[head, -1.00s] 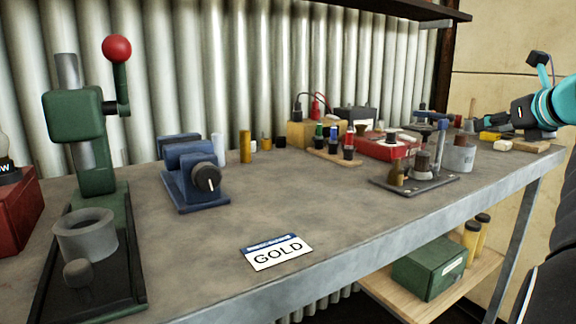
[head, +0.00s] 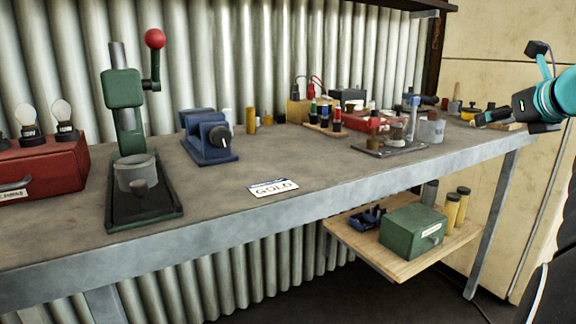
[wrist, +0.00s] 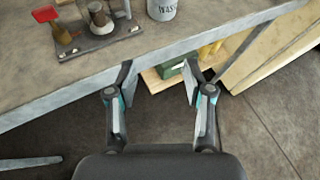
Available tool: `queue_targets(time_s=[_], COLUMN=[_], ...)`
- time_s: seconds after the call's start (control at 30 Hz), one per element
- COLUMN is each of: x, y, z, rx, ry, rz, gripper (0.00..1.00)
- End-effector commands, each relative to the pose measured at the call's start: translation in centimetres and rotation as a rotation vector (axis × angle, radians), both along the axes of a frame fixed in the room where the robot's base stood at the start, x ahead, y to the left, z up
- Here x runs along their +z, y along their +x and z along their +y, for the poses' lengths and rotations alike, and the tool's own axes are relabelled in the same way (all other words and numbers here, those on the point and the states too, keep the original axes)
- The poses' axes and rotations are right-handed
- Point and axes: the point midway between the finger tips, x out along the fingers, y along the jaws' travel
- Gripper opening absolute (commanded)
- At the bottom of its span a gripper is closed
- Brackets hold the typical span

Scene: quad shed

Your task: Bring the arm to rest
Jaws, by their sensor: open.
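My gripper (wrist: 158,88) shows in the wrist view with its two fingers spread apart and nothing between them. It hangs in front of the workbench (wrist: 40,95), with the floor and part of the lower shelf below. In the head view my arm's teal and black end (head: 500,116) is at the right edge, by the bench's right end. Its fingertips are too small there to make out clearly.
A grey cup (head: 431,128) stands near my gripper. A green box (head: 412,230) is on the low shelf.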

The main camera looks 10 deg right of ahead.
Motion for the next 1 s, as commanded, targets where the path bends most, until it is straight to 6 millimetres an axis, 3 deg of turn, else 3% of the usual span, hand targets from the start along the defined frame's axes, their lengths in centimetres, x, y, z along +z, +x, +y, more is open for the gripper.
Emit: queue_targets(time_s=[0.37, 0.57, 0.8, 1.0], x=[-4.3, -8.6, -16.5, -23.3], y=[0.3, -1.0, -5.9, -11.7], z=[7.9, 14.7, 24.4, 29.9], rx=[0.245, 0.504, 1.015, 1.482], ry=[-0.308, -0.607, -1.147, -1.618], rz=[0.141, 0.246, 0.351, 0.346], gripper=[0.52, 0.52, 0.52, 0.52])
